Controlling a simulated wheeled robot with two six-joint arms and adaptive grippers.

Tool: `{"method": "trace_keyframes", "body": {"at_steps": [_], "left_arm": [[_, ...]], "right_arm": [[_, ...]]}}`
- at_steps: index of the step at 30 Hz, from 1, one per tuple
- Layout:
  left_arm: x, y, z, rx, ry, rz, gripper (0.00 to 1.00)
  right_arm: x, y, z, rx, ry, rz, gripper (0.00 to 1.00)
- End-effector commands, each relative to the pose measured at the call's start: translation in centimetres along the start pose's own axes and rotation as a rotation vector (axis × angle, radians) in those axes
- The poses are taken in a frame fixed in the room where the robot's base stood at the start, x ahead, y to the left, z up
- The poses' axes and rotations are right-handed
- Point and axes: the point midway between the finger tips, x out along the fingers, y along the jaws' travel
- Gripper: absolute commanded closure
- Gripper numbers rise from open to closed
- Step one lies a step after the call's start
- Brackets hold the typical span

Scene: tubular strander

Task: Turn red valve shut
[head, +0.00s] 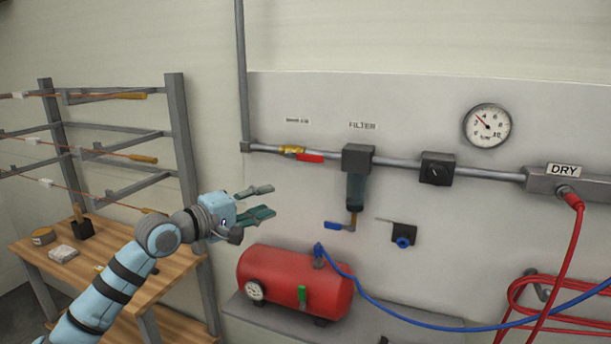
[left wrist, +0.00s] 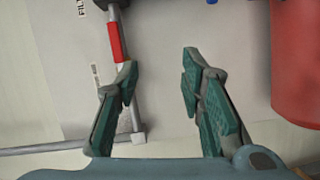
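The red valve handle (head: 310,157) is on the wall pipe, beside its brass valve body (head: 290,151) and left of the filter. It lies roughly along the pipe. My left gripper (head: 266,201) is open and empty, below and left of the handle. In the left wrist view the red handle (left wrist: 115,42) shows just beyond the left fingertip of the open gripper (left wrist: 158,65). My right gripper is not in view.
The filter (head: 357,185) hangs from the pipe (head: 400,166) right of the valve. A red tank (head: 295,281) with a blue hose stands below my left gripper. A wooden bench (head: 110,260) and rack (head: 180,140) are at left. The wall above the pipe is mostly clear.

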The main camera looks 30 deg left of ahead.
Motion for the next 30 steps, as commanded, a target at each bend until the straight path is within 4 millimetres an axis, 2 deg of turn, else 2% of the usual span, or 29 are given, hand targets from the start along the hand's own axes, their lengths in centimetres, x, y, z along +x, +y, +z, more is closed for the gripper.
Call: {"method": "trace_keyframes", "body": {"at_steps": [1,2,3,5,8,10,18,21,25,30], "left_arm": [[-0.8,3.0,-0.4,-0.044,-0.008,0.044,0.64],[-1.2,4.3,-0.5,-0.071,-0.014,0.065,0.64],[-1.5,5.6,-0.5,-0.099,-0.022,0.085,0.64],[-1.6,6.5,-0.5,-0.122,-0.028,0.099,0.64],[-0.4,6.8,-0.6,-0.13,-0.028,0.104,0.64],[1.1,7.2,-0.3,-0.132,-0.033,0.104,0.64],[9.0,7.7,-0.2,-0.13,-0.03,0.1,0.64],[10.9,7.7,-0.2,-0.126,-0.029,0.099,0.64],[12.3,7.7,-0.1,-0.123,-0.029,0.097,0.64],[12.7,7.6,-0.1,-0.121,-0.029,0.096,0.64]], "right_arm": [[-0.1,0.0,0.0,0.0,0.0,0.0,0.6],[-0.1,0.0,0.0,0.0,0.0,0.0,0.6],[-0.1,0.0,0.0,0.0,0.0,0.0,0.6],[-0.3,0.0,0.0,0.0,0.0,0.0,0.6],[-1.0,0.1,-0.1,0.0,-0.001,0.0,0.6],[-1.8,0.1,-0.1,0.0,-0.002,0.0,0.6],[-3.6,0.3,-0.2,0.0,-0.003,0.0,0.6],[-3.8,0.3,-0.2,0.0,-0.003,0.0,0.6],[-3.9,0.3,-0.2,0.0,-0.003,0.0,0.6],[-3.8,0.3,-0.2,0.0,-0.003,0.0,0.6]]}}
